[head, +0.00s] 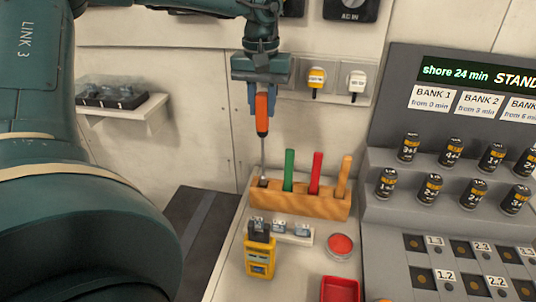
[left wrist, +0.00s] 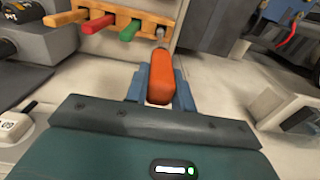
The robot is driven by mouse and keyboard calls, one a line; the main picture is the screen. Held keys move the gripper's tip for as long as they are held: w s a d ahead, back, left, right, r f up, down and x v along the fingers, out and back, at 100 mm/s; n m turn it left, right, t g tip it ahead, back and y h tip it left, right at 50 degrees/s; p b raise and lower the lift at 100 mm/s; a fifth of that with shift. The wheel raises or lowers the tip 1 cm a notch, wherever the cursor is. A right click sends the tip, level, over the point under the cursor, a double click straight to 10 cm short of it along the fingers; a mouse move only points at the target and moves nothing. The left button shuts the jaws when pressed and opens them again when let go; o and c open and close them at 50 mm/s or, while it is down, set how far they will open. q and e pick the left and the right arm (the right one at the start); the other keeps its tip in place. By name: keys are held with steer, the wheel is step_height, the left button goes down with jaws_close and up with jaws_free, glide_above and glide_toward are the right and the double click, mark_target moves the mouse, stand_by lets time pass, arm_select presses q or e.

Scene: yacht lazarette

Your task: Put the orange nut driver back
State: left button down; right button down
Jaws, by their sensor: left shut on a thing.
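The orange nut driver (head: 262,108) is upright in my left gripper (head: 262,92), which is shut on its orange handle. Its thin shaft points down, and its lower end meets the left end of the wooden rack (head: 300,202) in the head view. I cannot tell how deep the tip sits in the slot there. The left wrist view also shows the orange handle (left wrist: 160,78) between the fingers (left wrist: 160,88), with the rack (left wrist: 110,15) just beyond. Green (head: 289,170), red (head: 316,173) and yellow-orange (head: 344,175) handles stand in the rack. My right gripper is not in view.
A yellow meter (head: 259,258), a red round button (head: 340,245) and a red bin (head: 340,289) are in front of the rack. A sloped panel with several black cylinders (head: 409,147) stands at right. A small wall shelf (head: 140,110) is at left.

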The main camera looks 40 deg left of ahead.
mark_target(262, 132)
arm_select(q)
steer(key=shift+f+p, duration=0.45)
steer(key=shift+f, duration=3.1)
steer(key=c, duration=1.6)
jaws_free()
steer(key=shift+f, duration=0.15)
steer(key=shift+c, duration=0.2)
steer(key=o, duration=0.5)
steer(key=shift+c, duration=0.2)
step_height(262, 132, up, 12)
steer(key=shift+s+d+r+b, duration=0.1)
steer(key=shift+s+r+b, duration=0.1)
steer(key=shift+b, duration=0.3)
